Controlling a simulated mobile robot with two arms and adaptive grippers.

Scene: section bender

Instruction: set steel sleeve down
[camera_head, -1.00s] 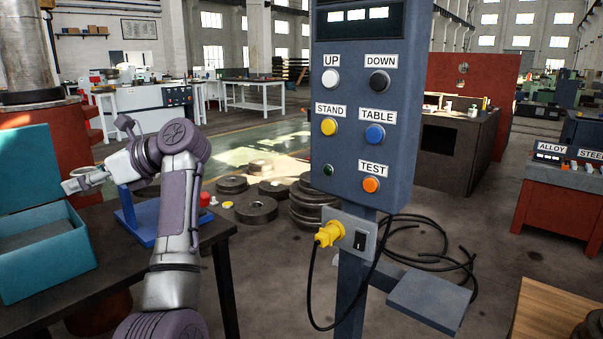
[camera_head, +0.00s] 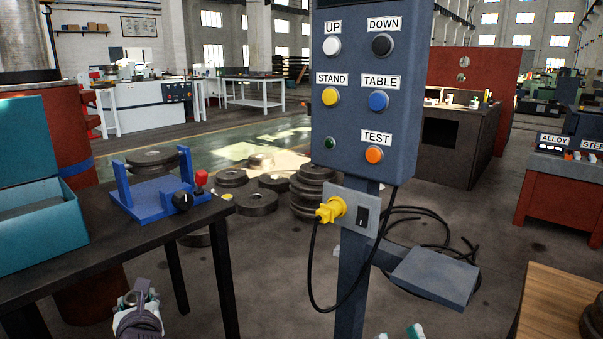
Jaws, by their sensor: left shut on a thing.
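My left gripper (camera_head: 138,302) is low at the bottom left of the head view, in front of the dark table. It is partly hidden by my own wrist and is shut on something. I take that to be the steel sleeve, but its shape cannot be made out there. My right gripper (camera_head: 399,335) shows only its pale, teal-marked fingertips at the bottom edge, apart, with nothing seen between them.
The dark table (camera_head: 90,262) holds an open teal box (camera_head: 45,235) and a blue stand (camera_head: 160,202) with a dark disc (camera_head: 152,160), black knob and red button. A control pillar (camera_head: 352,270) stands centrally. Several discs (camera_head: 256,203) and cables lie on the floor.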

